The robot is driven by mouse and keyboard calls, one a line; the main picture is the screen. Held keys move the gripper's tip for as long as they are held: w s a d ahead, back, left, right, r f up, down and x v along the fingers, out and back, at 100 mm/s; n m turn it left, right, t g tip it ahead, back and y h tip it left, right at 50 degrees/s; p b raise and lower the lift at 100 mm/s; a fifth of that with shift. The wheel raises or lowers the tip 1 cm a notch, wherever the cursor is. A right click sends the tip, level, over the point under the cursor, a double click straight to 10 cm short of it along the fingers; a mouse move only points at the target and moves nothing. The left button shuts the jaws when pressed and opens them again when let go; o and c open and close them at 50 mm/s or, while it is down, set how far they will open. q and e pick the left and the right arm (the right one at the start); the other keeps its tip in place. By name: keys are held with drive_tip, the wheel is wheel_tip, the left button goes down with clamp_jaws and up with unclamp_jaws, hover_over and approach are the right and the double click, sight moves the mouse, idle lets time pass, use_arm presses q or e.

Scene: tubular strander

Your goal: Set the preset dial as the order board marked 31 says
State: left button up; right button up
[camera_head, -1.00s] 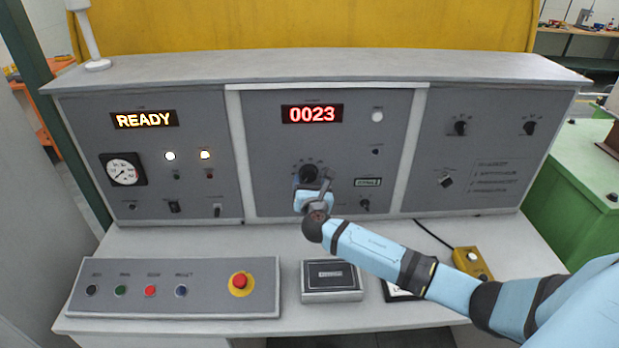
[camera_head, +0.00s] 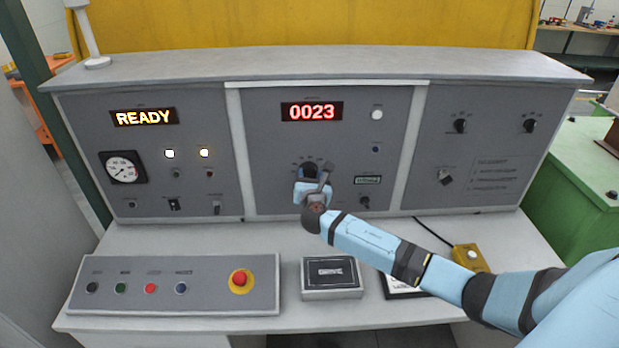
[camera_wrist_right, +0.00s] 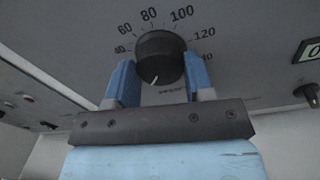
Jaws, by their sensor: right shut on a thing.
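The preset dial is a black round knob (camera_wrist_right: 160,57) with a numbered scale around it in the right wrist view, 40, 60, 80, 100 and 120 being legible. A white pointer line on the knob's face points down and slightly left. My right gripper (camera_wrist_right: 160,80) is shut on the knob, one blue finger on each side. In the head view the right gripper (camera_head: 314,180) covers the lower part of the knob on the middle panel. The red display (camera_head: 312,111) above reads 0023. I see no order board that I can read as 31. My left gripper is not in view.
A READY display (camera_head: 144,118) and a gauge (camera_head: 122,168) are on the left panel. On the desk are a button box (camera_head: 215,300) with a red emergency button (camera_head: 240,281), a dark-topped box (camera_head: 332,281) and a yellow box (camera_head: 468,258).

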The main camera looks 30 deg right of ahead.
drive_tip(key=m+b, duration=0.3)
drive_tip(key=m, duration=0.1)
drive_tip(key=shift+f+b, duration=0.3)
drive_tip(key=shift+b, duration=0.05)
drive_tip(key=m+b, duration=0.3)
drive_tip(key=shift+h, duration=0.3)
drive_tip(key=m+b, duration=0.1)
drive_tip(key=m, duration=0.2)
drive_tip(key=shift+r+b, duration=0.1)
drive_tip(key=shift+b, duration=0.3)
drive_tip(key=shift+r+m, duration=0.1)
drive_tip(key=shift+m, duration=0.3)
drive_tip(key=shift+b, duration=0.3)
drive_tip(key=o, duration=0.9)
